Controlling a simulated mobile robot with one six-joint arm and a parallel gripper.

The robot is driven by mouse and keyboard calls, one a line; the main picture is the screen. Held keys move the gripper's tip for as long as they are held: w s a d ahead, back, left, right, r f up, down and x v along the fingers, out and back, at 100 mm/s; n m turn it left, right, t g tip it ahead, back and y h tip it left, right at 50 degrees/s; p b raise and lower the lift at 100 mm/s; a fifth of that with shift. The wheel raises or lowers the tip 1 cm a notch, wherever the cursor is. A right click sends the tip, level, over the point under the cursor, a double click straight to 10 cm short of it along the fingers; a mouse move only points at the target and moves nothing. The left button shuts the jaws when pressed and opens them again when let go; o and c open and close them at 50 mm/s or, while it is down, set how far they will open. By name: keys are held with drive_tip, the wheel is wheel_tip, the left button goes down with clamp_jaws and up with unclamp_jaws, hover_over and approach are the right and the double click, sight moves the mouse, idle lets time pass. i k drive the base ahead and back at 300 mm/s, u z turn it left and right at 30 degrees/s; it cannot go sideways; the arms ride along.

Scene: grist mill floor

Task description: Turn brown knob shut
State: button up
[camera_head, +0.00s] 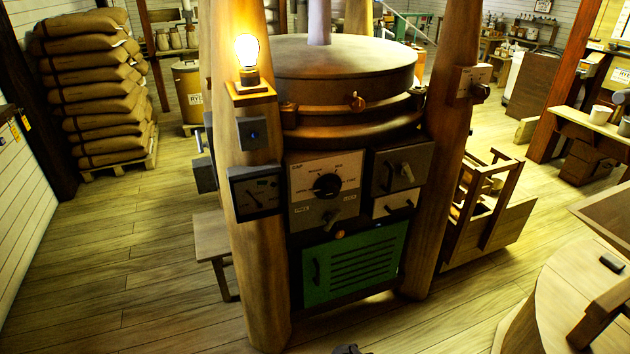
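A small brown knob (357,101) with a wing-like grip sits on the front of the round millstone housing (345,62), just below its lid. Its exact turn angle is too small to tell. Another small brown fitting (289,107) is on the housing's left side. Below, a cream panel carries a black round dial knob (326,186) with markings around it. My gripper's fingers do not show; only a small dark shape, perhaps part of my arm, is at the bottom edge.
Thick wooden posts flank the mill; the left post (258,230) bears a lit bulb (247,52) and a gauge box (256,193). A green louvred door (355,262) is below. Stacked sacks (95,85) stand left, a round wooden table (580,300) right. Floor at left is clear.

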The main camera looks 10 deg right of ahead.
sight(480, 92)
drive_tip(key=u, duration=0.05)
drive_tip(key=i, duration=0.95)
drive_tip(key=u, duration=0.3)
